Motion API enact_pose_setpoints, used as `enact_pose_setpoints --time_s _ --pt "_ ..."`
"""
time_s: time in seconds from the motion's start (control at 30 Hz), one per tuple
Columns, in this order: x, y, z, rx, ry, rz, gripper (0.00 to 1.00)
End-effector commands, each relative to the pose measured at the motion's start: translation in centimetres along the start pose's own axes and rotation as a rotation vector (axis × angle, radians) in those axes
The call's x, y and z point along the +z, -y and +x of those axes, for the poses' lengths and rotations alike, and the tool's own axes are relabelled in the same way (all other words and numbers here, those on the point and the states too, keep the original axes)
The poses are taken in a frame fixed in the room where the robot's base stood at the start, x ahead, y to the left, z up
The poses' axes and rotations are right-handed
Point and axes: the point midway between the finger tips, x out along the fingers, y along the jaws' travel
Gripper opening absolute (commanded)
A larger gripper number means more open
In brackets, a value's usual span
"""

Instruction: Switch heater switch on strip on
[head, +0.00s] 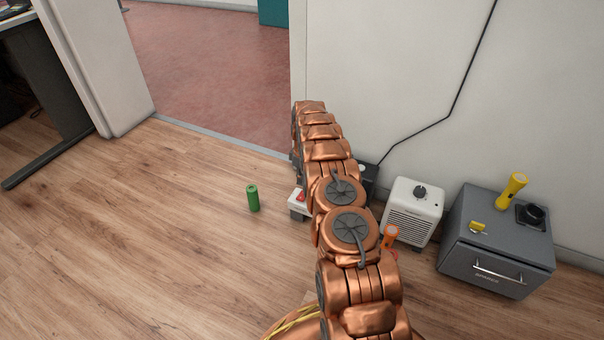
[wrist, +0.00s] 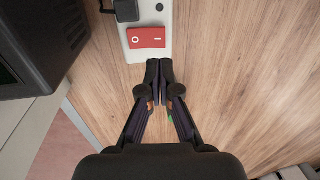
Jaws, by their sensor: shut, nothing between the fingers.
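The white power strip (wrist: 165,12) lies on the wood floor in the wrist view. Its red rocker switch (wrist: 146,38) carries an O on the left and an I on the right; I cannot tell which side is pressed. My gripper (wrist: 159,64) is shut and empty, its fingertips just below the switch and close to the strip's end. I cannot tell whether they touch it. In the head view the strip (head: 297,206) and a bit of the red switch (head: 301,196) show left of my arm, which hides the rest. My gripper is hidden there.
A black plug (wrist: 126,10) sits in the strip above the switch. A dark box (wrist: 40,45) stands left of it. A white heater (head: 413,212), orange cylinder (head: 389,236) and grey cabinet (head: 495,245) stand to the right. A green cylinder (head: 253,198) stands left on open floor.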

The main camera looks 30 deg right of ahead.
Motion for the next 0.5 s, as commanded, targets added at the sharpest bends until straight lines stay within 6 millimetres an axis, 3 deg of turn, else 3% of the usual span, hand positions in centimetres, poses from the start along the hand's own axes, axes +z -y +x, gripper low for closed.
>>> enact_pose_setpoints --time_s 0.03,0.3,0.5 --pt "0.0 0.0 1.4 -0.002 0.001 0.0 0.0" --pt "0.0 0.0 5.8 -0.001 0.001 0.0 0.0" --pt "0.0 0.0 7.1 0.001 0.0 0.0 0.0"
